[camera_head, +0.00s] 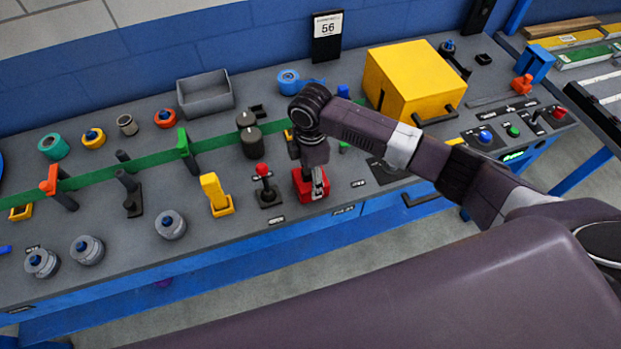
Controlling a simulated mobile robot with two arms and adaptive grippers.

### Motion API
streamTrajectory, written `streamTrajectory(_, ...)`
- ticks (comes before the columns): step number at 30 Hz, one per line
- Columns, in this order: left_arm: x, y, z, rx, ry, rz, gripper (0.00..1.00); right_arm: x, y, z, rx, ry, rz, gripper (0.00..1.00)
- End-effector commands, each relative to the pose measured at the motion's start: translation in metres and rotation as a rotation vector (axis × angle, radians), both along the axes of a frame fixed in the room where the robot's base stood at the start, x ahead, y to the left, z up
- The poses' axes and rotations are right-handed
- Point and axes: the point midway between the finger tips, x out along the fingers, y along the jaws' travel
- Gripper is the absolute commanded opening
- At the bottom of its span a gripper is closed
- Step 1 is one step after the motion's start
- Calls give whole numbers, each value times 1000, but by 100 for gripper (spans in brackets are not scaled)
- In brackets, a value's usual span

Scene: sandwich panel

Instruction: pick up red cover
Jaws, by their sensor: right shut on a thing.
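The red cover (306,191) is a small red block-like piece on the front part of the grey bench top, just right of a red-knobbed joystick. My right gripper (318,186) points down over it and is shut on it. The arm hides part of the cover's top, and I cannot tell whether the cover is clear of the bench. My left gripper is not in view.
The red-knobbed joystick (265,182) stands close on the left. A yellow lever (215,194) is farther left. A yellow box (412,80) with a dark handle stands behind my arm. A grey tray (205,95) and several knobs crowd the bench.

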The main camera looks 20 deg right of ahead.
Motion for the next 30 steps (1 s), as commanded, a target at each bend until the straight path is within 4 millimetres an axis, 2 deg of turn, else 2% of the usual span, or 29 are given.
streamTrajectory(1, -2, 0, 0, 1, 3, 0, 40, 0, 0, 0, 0, -1, 0, 38)
streamTrajectory(3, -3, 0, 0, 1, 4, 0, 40, 0, 0, 1, 1, -1, 0, 31)
streamTrajectory(11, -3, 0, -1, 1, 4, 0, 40, 1, 0, 2, 1, -1, 0, 31)
streamTrajectory(17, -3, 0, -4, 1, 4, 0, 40, 2, 1, 16, 1, -4, 1, 31)
streamTrajectory(23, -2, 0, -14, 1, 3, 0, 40, 2, 0, 56, 2, -8, 2, 31)
streamTrajectory(30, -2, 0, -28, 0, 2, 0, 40, 3, 1, 130, 2, -9, 2, 31)
